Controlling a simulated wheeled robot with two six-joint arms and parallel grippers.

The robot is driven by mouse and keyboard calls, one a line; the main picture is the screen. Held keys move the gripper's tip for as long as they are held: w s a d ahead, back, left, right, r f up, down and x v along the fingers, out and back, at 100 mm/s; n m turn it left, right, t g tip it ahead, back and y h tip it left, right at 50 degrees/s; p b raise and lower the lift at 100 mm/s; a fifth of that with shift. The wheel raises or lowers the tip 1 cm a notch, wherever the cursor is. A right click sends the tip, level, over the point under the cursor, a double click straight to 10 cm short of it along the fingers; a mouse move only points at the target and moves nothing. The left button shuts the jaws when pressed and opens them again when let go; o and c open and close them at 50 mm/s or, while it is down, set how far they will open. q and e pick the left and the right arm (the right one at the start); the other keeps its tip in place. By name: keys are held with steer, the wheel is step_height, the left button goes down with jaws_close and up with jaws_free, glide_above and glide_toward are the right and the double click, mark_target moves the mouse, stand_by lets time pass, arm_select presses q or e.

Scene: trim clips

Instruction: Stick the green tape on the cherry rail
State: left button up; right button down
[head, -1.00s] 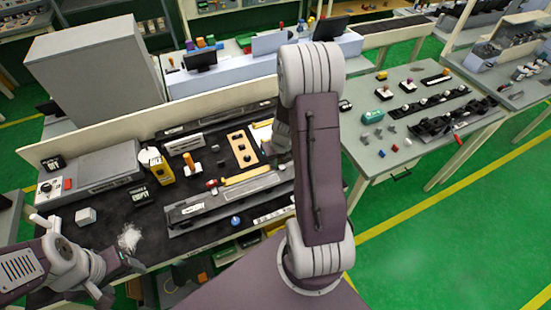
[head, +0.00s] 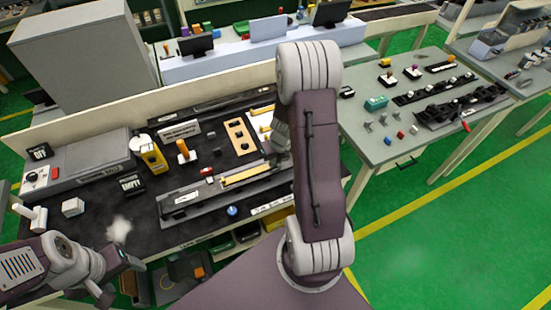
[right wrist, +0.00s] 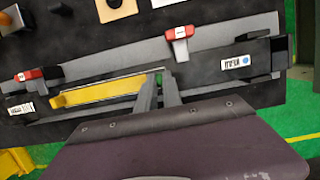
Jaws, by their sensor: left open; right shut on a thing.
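In the right wrist view my right gripper (right wrist: 158,88) is shut, with a small green piece (right wrist: 158,78), apparently the green tape, between its fingertips. It is at the right end of a yellow strip (right wrist: 95,92) lying in a long grey fixture (right wrist: 205,62). I cannot tell whether the tape touches the strip. In the head view my right arm partly hides this end; the yellow strip (head: 246,176) shows left of it. No rail is clearly cherry-coloured. My left gripper (head: 120,279) is open and empty at the bench's front left.
Red clamps (right wrist: 180,33) stand on the fixture. A yellow bottle (head: 150,153), a white cube (head: 73,207), a blue knob (head: 232,211) and a tan board (head: 240,137) are on the dark bench. A grey table (head: 385,150) stands at right.

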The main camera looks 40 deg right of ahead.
steer(key=shift+r, duration=0.1)
stand_by(0.5)
steer(key=c, duration=1.4)
jaws_free()
steer(key=shift+c, duration=0.2)
steer(key=p+v, duration=0.6)
steer(key=v, duration=0.3)
steer(key=shift+p, duration=0.35)
steer(key=shift+w, duration=0.1)
